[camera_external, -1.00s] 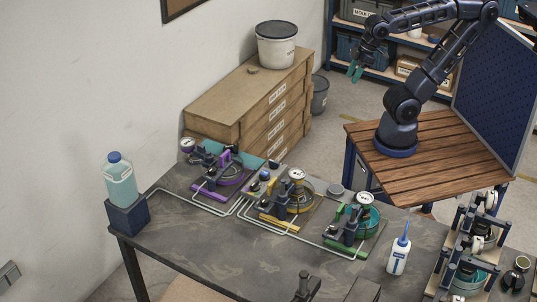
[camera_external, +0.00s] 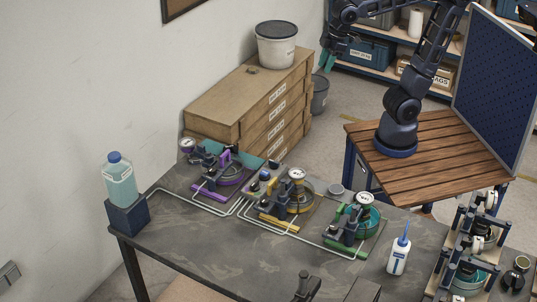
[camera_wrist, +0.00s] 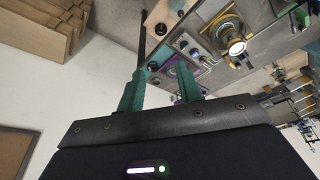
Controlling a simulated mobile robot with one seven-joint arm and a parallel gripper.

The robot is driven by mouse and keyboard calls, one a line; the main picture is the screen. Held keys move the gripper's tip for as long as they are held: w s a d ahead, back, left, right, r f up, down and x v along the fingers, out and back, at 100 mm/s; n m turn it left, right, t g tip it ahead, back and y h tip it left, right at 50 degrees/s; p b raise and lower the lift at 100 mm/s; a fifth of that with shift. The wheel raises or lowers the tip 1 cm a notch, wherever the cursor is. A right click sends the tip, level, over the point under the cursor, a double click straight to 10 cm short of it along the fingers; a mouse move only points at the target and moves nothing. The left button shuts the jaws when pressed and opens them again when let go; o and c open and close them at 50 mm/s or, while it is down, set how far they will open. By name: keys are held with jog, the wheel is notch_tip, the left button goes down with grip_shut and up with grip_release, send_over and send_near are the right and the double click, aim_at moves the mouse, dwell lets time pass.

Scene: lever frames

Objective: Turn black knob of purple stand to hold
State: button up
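The purple stand (camera_external: 207,191) is at the left of the row on the grey workbench, with a gauge and dark parts on it. Its black knob is too small to pick out for certain in the external view. My gripper (camera_external: 327,60) is high above and behind the bench, well apart from the stand. In the wrist view my gripper (camera_wrist: 158,82) shows two teal fingers spread apart with nothing held. Behind the right finger there is a bit of purple (camera_wrist: 177,99), and most of that stand is hidden.
A yellow stand (camera_external: 278,222) and a green stand (camera_external: 345,249) stand to the right, joined by pipes. A small knob panel (camera_external: 264,184) sits between purple and yellow. A bottle of teal liquid (camera_external: 120,185) and a white squeeze bottle (camera_external: 398,258) stand on the bench. Wooden drawers (camera_external: 225,100) stand behind.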

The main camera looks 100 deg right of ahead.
jog(key=w+a+r+n+g, duration=0.1)
jog(key=w+a, duration=0.1)
jog(key=w, duration=0.4)
jog(key=w+a+r, duration=0.2)
jog(key=w, duration=0.5)
jog(key=n+g, duration=0.3)
send_over(213, 169)
notch_tip(213, 169, down, 15)
notch_tip(213, 169, down, 11)
jog(key=shift+d+r, duration=0.15)
jog(key=shift+r, duration=0.05)
jog(key=c, duration=0.7)
